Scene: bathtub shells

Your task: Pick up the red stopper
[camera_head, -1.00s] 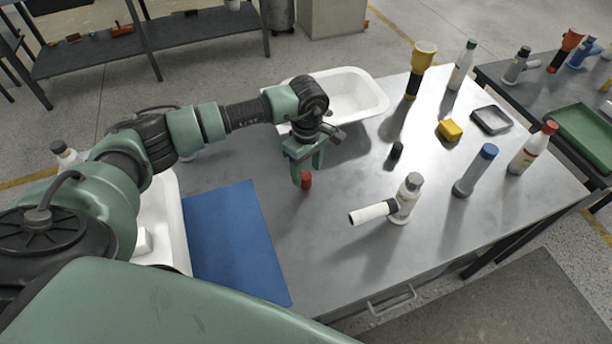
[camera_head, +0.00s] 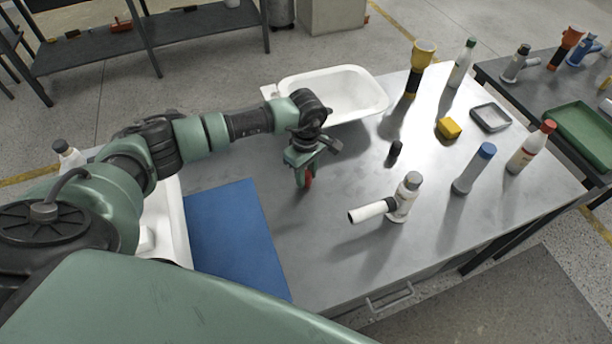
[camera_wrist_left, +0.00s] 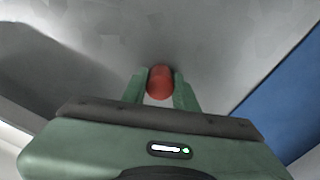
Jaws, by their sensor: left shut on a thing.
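The red stopper (camera_head: 308,179) is a small red cylinder at the middle of the grey metal table (camera_head: 330,265). My left gripper (camera_head: 303,180) points down and is shut on it, with its green fingers partly hiding the stopper in the head view. In the left wrist view the red stopper (camera_wrist_left: 160,82) sits between the two fingertips of the gripper (camera_wrist_left: 159,90). I cannot tell whether the stopper still touches the table. My right gripper is not in view.
A white tub shell (camera_head: 345,92) stands behind the gripper. A blue mat (camera_head: 235,240) lies to the left. A black cap (camera_head: 395,149), a white bottle with a side tube (camera_head: 404,200), and a blue-capped bottle (camera_head: 474,170) stand to the right. The front middle is clear.

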